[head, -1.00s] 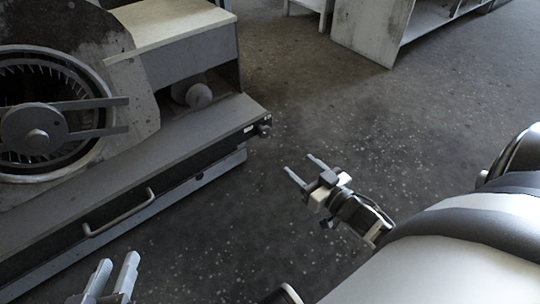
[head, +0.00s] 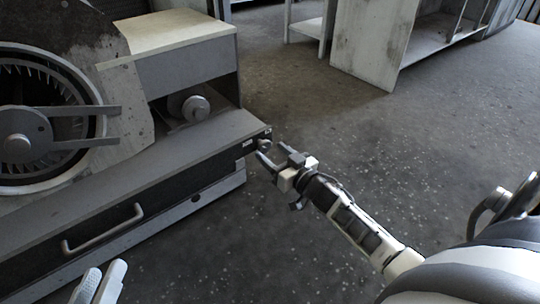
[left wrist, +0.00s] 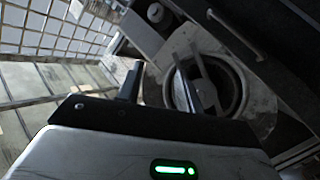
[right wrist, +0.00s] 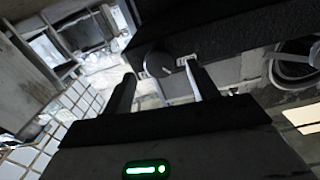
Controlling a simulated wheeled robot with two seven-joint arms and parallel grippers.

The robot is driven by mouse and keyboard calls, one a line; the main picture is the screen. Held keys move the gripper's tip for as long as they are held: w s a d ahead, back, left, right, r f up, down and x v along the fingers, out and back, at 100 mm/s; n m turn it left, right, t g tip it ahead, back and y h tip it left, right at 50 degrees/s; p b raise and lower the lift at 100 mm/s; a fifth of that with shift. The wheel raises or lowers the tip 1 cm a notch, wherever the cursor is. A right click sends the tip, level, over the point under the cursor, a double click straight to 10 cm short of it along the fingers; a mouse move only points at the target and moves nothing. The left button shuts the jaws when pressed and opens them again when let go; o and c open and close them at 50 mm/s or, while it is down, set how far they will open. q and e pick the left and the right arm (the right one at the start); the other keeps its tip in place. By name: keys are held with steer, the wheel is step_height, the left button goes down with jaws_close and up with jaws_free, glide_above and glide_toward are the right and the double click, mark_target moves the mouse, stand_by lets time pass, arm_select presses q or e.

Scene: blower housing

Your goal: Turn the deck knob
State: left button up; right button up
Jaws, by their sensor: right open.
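The deck knob (head: 264,144) is a small dark round knob at the right end of the blower housing's deck (head: 190,146). In the right wrist view the knob (right wrist: 158,62) shows ahead, roughly between the fingertips. My right gripper (head: 270,150) is open, with its fingertips close to the knob; I cannot tell whether they touch it. My left gripper (head: 104,268) is at the bottom left of the head view, in front of the deck and away from the knob. Its fingers (left wrist: 156,66) are apart and empty.
A bar handle (head: 103,228) sticks out from the deck's front. A larger grey round part (head: 195,108) sits in a recess above the deck. The round blower opening (head: 40,125) is at left. A worn cabinet (head: 375,45) stands behind; the floor at right is clear.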

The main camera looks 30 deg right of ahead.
steer(key=shift+w, duration=0.9)
arm_select(q)
steer(key=shift+r, duration=0.25)
arm_select(e)
steer(key=shift+w+a, duration=0.1)
steer(key=shift+w, duration=0.05)
steer(key=c, duration=1)
arm_select(q)
steer(key=shift+r, duration=0.1)
